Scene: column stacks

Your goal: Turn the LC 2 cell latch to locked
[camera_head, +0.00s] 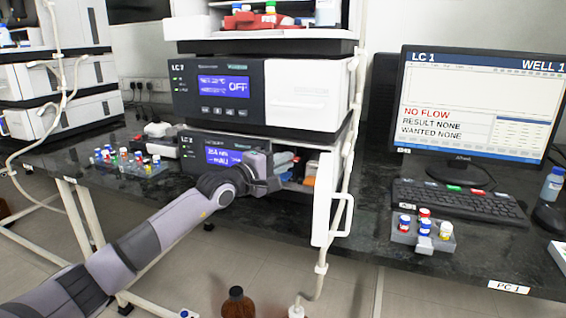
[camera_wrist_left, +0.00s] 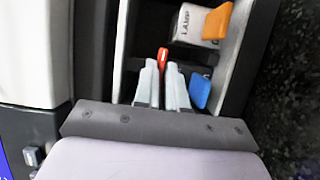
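The LC 2 detector (camera_head: 215,140) is the lower unit of the middle stack, with its front bay open. In the left wrist view a narrow red lever (camera_wrist_left: 162,55), apparently the cell latch, stands up inside the bay. My left gripper (camera_head: 274,182) reaches into the front of this bay. In the left wrist view its fingers (camera_wrist_left: 162,75) are close together, one on each side of the red lever, and look shut on it. The lever's base and any lock marks are hidden. My right gripper is in neither view.
An orange tab (camera_wrist_left: 217,20) on a block marked LAMP and a blue tab (camera_wrist_left: 201,91) are close to the fingers. The open white door (camera_head: 324,205) stands right of the bay. A vial rack (camera_head: 422,238) and keyboard (camera_head: 460,199) are further right.

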